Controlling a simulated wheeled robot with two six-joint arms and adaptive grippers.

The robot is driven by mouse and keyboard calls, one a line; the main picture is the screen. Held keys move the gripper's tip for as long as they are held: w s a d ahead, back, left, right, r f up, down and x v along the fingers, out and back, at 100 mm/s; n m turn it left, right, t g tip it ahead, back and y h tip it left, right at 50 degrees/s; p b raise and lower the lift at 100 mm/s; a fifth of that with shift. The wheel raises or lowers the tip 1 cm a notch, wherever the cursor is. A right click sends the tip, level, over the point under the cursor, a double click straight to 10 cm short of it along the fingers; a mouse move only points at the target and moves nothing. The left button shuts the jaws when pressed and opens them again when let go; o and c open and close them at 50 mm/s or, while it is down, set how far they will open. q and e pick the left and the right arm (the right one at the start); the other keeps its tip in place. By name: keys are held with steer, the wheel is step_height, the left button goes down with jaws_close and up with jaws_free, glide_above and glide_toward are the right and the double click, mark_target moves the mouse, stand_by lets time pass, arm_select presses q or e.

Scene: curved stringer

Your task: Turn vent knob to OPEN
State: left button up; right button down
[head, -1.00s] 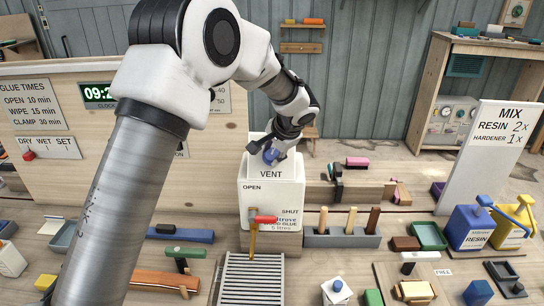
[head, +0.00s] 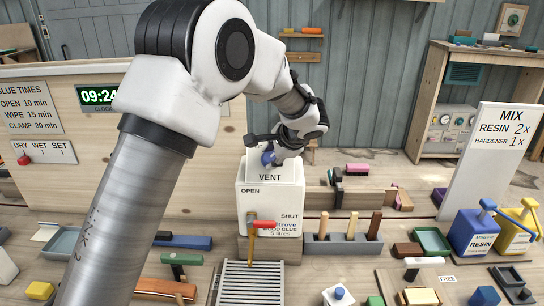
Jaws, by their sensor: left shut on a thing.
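The white glue container (head: 254,206) stands on a wooden block at the bench's middle, with a VENT label (head: 270,177) on its raised top. The blue vent knob (head: 268,157) sits above that label, partly hidden by my left gripper. My left gripper (head: 266,152) comes down over the container's top and is shut on the blue knob. The words OPEN and SHUT on the container's front stand by a red-handled tap (head: 260,224). Which way the knob points cannot be told. My right gripper is not in view.
A grey rack of wooden-handled tools (head: 342,242) stands right of the container. A slatted grate (head: 250,283) lies below the tap. A mallet with a green head (head: 182,259) lies left. Blue and yellow jugs (head: 474,232) stand at the right.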

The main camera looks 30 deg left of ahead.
arm_select(q)
steer(key=shift+f, duration=0.15)
steer(key=o, duration=1)
steer(key=shift+o, duration=0.7)
steer(key=shift+w, duration=0.1)
steer(key=v, duration=1.2)
steer(key=shift+a, duration=0.1)
